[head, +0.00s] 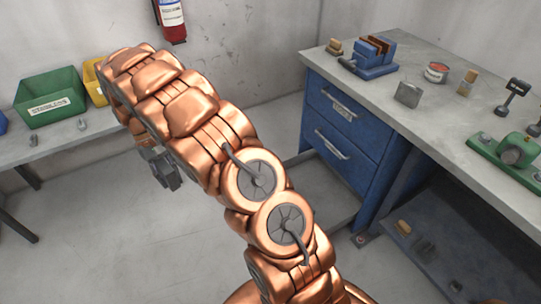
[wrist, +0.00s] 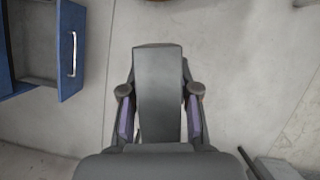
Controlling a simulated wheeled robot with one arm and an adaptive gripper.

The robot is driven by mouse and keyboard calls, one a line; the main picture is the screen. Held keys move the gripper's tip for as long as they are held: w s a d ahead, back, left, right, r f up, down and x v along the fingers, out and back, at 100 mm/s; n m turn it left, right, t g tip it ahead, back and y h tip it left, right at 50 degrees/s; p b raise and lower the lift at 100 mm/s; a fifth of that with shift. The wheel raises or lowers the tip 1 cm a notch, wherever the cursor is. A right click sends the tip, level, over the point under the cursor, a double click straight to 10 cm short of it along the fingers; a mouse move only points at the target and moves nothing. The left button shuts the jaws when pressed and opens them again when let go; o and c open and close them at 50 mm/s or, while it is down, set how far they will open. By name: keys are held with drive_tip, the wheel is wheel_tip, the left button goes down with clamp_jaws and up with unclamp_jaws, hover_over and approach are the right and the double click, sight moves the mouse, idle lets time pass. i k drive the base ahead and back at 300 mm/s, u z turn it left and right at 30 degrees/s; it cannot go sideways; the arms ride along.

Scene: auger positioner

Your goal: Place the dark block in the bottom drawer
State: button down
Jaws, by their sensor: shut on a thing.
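My gripper (head: 160,168) hangs at the end of my copper arm, above the floor at left. In the wrist view its two fingers (wrist: 160,98) are shut on the dark block (wrist: 158,72), a long grey piece between them. The blue drawer cabinet (head: 375,140) stands under the bench at right, with two blue fronts shut. Below them the bottom drawer (head: 325,190) appears pulled out, its grey inside bare; my arm hides its front. In the wrist view an open drawer's blue front (wrist: 71,48) with a handle lies left of the block, apart from it.
The workbench (head: 440,105) holds a blue fixture (head: 377,58), a grey block (head: 408,94), a red-labelled can (head: 436,72) and a green tool (head: 510,150). A green bin (head: 50,97) and yellow bin (head: 95,80) stand on the left bench. Floor between is clear.

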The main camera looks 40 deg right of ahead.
sight(317, 205)
drive_tip(key=i, duration=2.1)
drive_tip(key=z, duration=2.25)
